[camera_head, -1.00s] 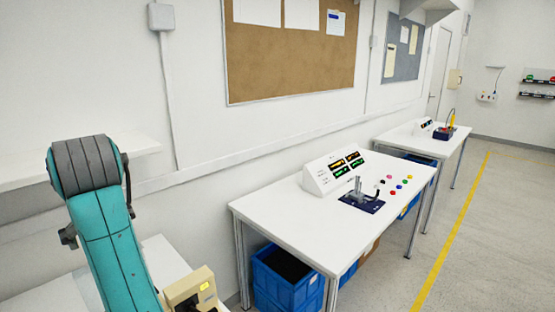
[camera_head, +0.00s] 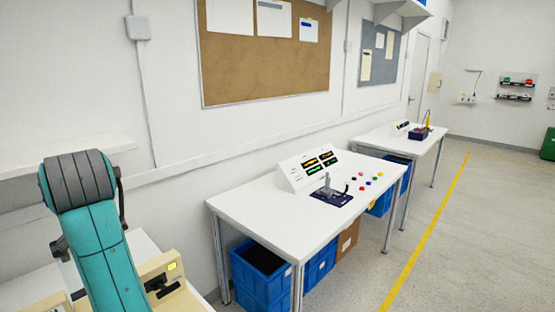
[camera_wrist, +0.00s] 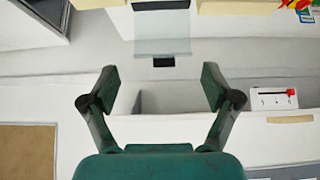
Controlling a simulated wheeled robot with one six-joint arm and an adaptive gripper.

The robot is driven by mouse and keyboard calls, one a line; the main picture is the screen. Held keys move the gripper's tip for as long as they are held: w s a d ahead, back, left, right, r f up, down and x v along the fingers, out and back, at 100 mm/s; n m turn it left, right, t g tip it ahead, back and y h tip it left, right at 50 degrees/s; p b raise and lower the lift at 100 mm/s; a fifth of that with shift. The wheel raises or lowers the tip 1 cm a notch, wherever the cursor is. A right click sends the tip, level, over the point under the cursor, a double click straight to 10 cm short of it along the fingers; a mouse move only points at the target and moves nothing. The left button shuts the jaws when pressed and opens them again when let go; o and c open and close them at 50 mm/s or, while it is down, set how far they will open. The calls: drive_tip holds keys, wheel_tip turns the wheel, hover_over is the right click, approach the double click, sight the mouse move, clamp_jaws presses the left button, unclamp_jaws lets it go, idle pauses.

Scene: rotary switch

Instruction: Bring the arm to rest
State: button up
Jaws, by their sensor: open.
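My gripper (camera_wrist: 160,82) shows in the wrist view with its two dark green fingers spread wide apart. It is open, and nothing is between the fingers. My teal arm stands at the left of the head view, bent at a grey joint near the top; the gripper itself is out of sight there. A beige box (camera_head: 143,272) with a yellow square and a dark front part sits beside my arm, partly cut off. In the wrist view a white panel (camera_wrist: 262,98) with a red mark and small signs lies right of the fingers, apart from them.
A white table (camera_head: 240,196) holds a display console (camera_head: 302,176), a dark blue lever base (camera_head: 330,198) and coloured buttons. Blue crates (camera_head: 262,275) stand below. A second table (camera_head: 385,140) is farther back. The floor (camera_head: 450,240) on the right is clear.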

drive_tip(key=w+d+f+m+t, duration=0.15)
drive_tip(key=d+f, duration=0.25)
drive_tip(key=f, duration=0.4)
drive_tip(key=w+d+f, duration=0.2)
drive_tip(key=d+f, duration=0.2)
drive_tip(key=f, duration=0.4)
drive_tip(key=w+d+f+m+t, duration=0.1)
drive_tip(key=w+d+f, duration=0.1)
drive_tip(key=d+f, duration=0.35)
drive_tip(key=s+d+f+m+t+h, duration=0.1)
drive_tip(key=s+d+f, duration=0.3)
drive_tip(key=d+f, duration=0.55)
drive_tip(key=s+d+f+m+t, duration=0.1)
drive_tip(key=s+d+f, duration=0.3)
drive_tip(key=d+f, duration=0.55)
drive_tip(key=s+d+f+m+t+h, duration=0.2)
drive_tip(key=s+d+f+m+t, duration=0.15)
drive_tip(key=s+d, duration=1.4)
drive_tip(key=s+d+r+m+t+h, duration=0.1)
drive_tip(key=s+d+r, duration=0.1)
drive_tip(key=s+r, duration=0.4)
drive_tip(key=s+d+r+h, duration=0.1)
drive_tip(key=s+d+r, duration=0.2)
drive_tip(key=s+r, duration=0.4)
drive_tip(key=s, duration=0.7)
drive_tip(key=shift+s+d+m+t+h, duration=0.3)
drive_tip(key=shift+m+t+h, duration=0.1)
